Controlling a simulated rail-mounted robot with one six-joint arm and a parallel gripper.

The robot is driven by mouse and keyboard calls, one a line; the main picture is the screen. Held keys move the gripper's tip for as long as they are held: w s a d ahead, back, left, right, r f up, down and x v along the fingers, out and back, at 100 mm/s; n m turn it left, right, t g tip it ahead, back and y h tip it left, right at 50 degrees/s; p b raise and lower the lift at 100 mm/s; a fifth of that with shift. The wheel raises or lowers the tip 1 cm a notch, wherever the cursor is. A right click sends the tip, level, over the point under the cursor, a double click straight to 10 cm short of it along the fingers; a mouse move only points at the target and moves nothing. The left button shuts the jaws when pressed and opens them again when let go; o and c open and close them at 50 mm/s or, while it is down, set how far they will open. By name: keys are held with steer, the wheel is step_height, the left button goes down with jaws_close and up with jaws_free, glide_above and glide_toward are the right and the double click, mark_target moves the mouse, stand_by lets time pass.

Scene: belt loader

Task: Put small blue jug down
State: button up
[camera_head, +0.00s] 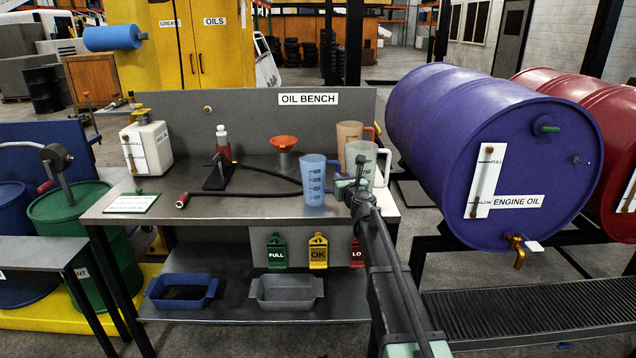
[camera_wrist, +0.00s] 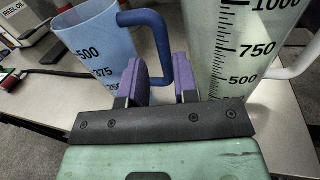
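The small blue jug (camera_head: 314,182) stands upright on the front right part of the oil bench (camera_head: 240,214), its base seeming to rest on the top. In the wrist view the jug (camera_wrist: 92,45) is at upper left, with its dark blue handle (camera_wrist: 158,38) toward me. My gripper (camera_head: 350,188) is just right of the jug, by the handle. In the wrist view my gripper's purple fingers (camera_wrist: 165,80) are apart. The handle's lower bend shows in the gap and passes partly behind the fingers, and I see no clear grip on it.
A clear jug with a white handle (camera_head: 366,160) stands close right of my gripper, and an orange jug (camera_head: 349,138) is behind it. An orange funnel (camera_head: 285,143), a red-topped pump (camera_head: 221,150) with a black hose, and a white container (camera_head: 147,150) stand farther left. The purple drum (camera_head: 475,130) is right.

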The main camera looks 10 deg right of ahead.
mark_target(339, 171)
steer(key=w, duration=0.6)
steer(key=shift+r, duration=0.1)
jaws_close()
